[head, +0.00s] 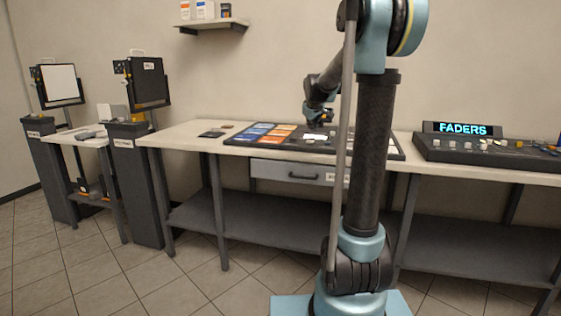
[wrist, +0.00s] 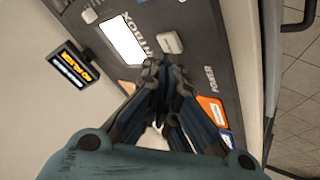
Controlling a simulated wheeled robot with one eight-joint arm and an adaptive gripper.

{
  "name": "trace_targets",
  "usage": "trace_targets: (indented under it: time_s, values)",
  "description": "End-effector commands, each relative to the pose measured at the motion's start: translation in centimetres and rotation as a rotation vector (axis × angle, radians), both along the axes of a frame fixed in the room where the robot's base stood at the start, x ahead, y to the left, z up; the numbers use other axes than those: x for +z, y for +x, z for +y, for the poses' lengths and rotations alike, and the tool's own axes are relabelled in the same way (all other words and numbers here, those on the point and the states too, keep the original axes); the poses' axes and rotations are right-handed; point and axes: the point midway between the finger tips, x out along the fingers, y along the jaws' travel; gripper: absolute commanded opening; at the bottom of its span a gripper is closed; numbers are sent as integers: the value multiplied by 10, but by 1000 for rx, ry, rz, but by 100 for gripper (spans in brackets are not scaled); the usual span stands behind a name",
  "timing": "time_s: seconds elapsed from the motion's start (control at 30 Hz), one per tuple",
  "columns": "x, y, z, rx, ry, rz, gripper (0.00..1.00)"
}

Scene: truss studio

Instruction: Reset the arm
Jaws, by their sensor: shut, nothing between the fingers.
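My gripper (wrist: 155,75) is shut and empty in the wrist view, its dark fingertips together in front of a dark panel (wrist: 205,50). The panel has a white rectangle (wrist: 125,40), a pale button (wrist: 171,42) and orange and blue patches. I cannot tell whether the fingertips touch the panel. In the head view my gripper (head: 318,122) is small and dark, at or just above the panel on the bench. My arm reaches up from its base and bends over towards the bench, hiding part of the panel.
A long bench (head: 185,135) runs along the wall, with a drawer (head: 290,173) under the panel. A fader console (head: 490,150) with a lit sign (head: 462,129) stands right. Two dark stands (head: 134,185) (head: 50,170) are left. A wall shelf (head: 212,24) hangs above. The tiled floor in front is clear.

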Motion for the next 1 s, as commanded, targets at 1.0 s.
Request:
trace_targets:
  time_s: [1.0]
  values:
    - [-141, -388, -9, -373, 274, 363, 0]
